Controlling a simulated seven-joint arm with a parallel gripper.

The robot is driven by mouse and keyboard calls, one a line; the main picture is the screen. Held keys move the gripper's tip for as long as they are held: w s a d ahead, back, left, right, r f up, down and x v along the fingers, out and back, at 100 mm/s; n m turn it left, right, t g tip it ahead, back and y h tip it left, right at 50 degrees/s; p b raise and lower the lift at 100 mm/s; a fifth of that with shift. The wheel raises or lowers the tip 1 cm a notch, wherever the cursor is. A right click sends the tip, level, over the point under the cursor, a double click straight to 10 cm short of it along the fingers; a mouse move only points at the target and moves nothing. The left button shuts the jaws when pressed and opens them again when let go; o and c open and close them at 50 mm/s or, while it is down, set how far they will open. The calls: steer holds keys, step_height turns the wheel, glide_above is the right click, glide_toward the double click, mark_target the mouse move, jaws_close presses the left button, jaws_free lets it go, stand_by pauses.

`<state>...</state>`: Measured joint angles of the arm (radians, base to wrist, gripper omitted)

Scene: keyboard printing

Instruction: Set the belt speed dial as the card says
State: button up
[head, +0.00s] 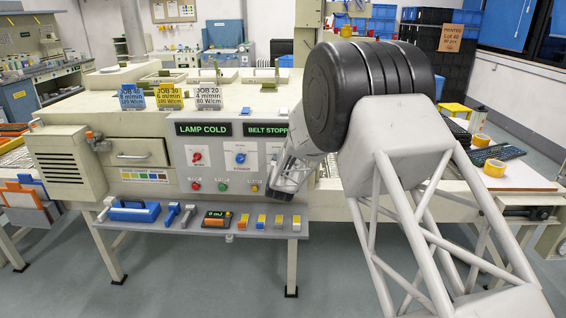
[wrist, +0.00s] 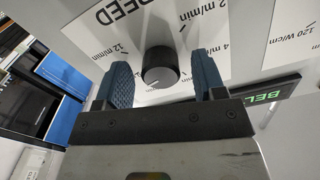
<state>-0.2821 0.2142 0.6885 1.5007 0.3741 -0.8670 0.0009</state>
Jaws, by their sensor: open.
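My gripper (wrist: 163,80) is open, one blue finger on each side of the dial, with no clear contact. In the head view, my gripper (head: 278,188) is at the panel and hides this dial. Three cards stand on the machine: blue JOB 40 (head: 132,97), yellow JOB 30 (head: 170,97) and white JOB 20 (head: 208,96), which reads 4 m/min, 80 W/cm.
A red dial (head: 197,156) and a blue dial (head: 240,158) sit left of my gripper, above several push buttons (head: 223,187). A shelf (head: 180,226) below holds tools and small blocks.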

steer(key=shift+w, duration=0.15)
steer(key=shift+c, duration=0.5)
steer(key=c, duration=0.8)
steer(key=shift+c, duration=0.2)
